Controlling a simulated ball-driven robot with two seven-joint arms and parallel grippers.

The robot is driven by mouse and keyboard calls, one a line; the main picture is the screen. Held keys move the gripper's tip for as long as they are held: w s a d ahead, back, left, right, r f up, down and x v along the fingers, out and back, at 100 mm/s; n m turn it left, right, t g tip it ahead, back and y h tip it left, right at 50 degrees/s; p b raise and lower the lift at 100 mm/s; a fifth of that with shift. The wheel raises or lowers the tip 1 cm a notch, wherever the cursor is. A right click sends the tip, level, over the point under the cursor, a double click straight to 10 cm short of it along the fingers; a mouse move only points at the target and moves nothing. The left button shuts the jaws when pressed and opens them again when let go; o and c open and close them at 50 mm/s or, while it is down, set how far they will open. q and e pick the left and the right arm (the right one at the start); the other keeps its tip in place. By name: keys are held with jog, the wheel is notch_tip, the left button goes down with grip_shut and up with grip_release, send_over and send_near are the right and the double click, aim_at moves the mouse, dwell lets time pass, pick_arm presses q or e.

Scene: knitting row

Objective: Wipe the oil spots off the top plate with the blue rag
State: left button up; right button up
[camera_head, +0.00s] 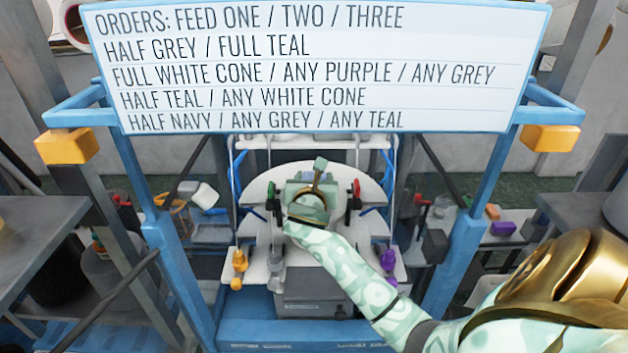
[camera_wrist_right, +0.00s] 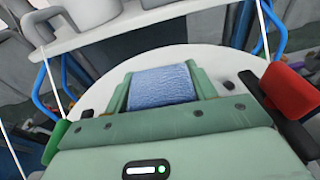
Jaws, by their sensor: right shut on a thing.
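The blue rag (camera_wrist_right: 163,86) is a thick, textured bundle between the two green fingers of my right gripper (camera_wrist_right: 164,80), which is shut on it. In the head view my right gripper (camera_head: 312,182) is over the middle of the white round top plate (camera_head: 330,162), and the rag is hidden there. The plate also shows in the right wrist view (camera_wrist_right: 215,62), behind and around the rag. Whether the rag touches the plate I cannot tell. A small dark mark (camera_wrist_right: 87,113) shows on the plate at left; whether it is oil is unclear. My left gripper is out of view.
A red knob (camera_head: 355,188) on a black post and a green knob (camera_head: 271,190) flank the gripper closely. A yellow piece (camera_head: 239,262) and a purple piece (camera_head: 389,262) stand at the front. A blue frame carries a large order sign (camera_head: 320,65) above.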

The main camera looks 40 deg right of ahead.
notch_tip(320, 180, up, 6)
jog(key=shift+w+f, duration=0.1)
jog(key=shift+f, duration=0.05)
jog(key=shift+d, duration=0.1)
dwell(0.4)
jog(key=shift+r, duration=1.55)
